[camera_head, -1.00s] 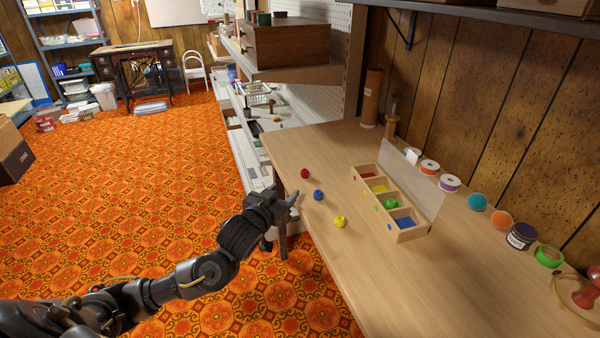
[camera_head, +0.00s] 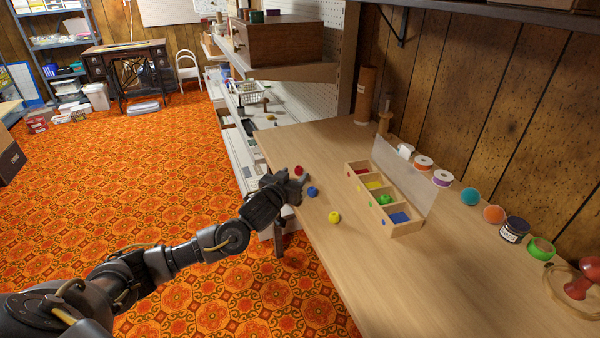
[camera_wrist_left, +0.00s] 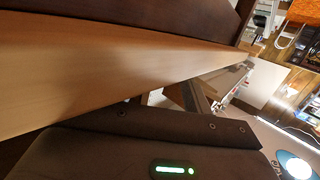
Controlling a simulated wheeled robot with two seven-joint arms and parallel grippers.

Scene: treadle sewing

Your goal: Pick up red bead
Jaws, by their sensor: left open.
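The red bead (camera_head: 298,170) lies on the wooden table (camera_head: 330,270) near its left edge. A blue bead (camera_head: 312,191) and a yellow bead (camera_head: 334,217) lie nearer to me. My left gripper (camera_head: 298,181) is open at the table's left edge, close to the red and blue beads in the picture. I cannot tell whether it touches either one. The left wrist view shows the table edge (camera_wrist_left: 120,75) close up, and no bead shows there. My right gripper is not in view.
A wooden box (camera_head: 373,170) with color-marked compartments stands right of the beads, with a green bead (camera_head: 385,199) in one and a clear lid (camera_head: 408,180) raised behind. Spools and jars line the wall. The table's front is clear.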

